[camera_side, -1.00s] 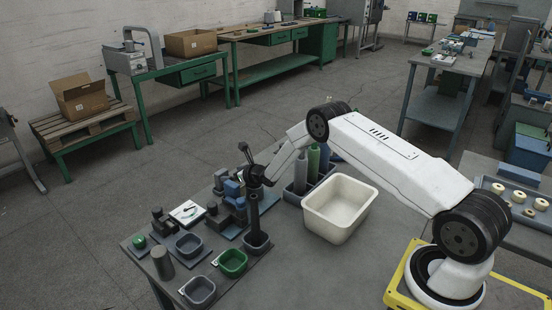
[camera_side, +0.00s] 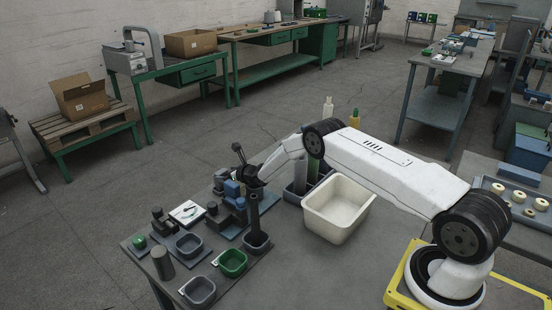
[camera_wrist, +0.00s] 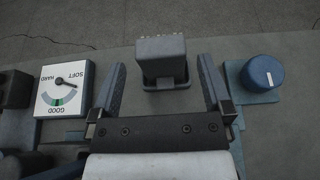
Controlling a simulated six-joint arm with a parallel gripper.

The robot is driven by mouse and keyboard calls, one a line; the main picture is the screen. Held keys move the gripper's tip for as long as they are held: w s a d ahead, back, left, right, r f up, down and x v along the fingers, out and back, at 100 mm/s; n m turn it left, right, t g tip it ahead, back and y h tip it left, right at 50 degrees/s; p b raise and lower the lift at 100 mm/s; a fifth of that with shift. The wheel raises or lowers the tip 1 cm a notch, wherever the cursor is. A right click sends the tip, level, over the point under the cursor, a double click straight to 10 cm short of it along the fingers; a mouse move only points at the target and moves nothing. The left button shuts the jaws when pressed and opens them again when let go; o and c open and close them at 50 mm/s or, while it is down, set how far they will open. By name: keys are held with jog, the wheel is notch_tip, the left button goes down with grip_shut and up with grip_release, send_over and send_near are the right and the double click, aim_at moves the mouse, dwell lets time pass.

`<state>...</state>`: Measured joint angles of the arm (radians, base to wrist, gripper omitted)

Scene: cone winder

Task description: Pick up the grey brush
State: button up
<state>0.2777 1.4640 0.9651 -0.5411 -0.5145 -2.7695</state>
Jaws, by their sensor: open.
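The grey brush, which I take to be the dark grey block with a row of small pale tufts along its top (camera_wrist: 162,60), stands ahead of my gripper in the wrist view. My gripper (camera_wrist: 160,85) is open, with one finger on each side of the block and nothing held. I cannot tell whether the fingers touch it. In the side view my gripper (camera_side: 246,168) hangs low over the far part of the table. I cannot pick out the brush there among the dark parts.
A dial gauge (camera_wrist: 62,88) is left of my gripper and a blue knob (camera_wrist: 262,73) is to its right.

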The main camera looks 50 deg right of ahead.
jog(key=shift+x, duration=1)
jog(key=c, duration=1.1)
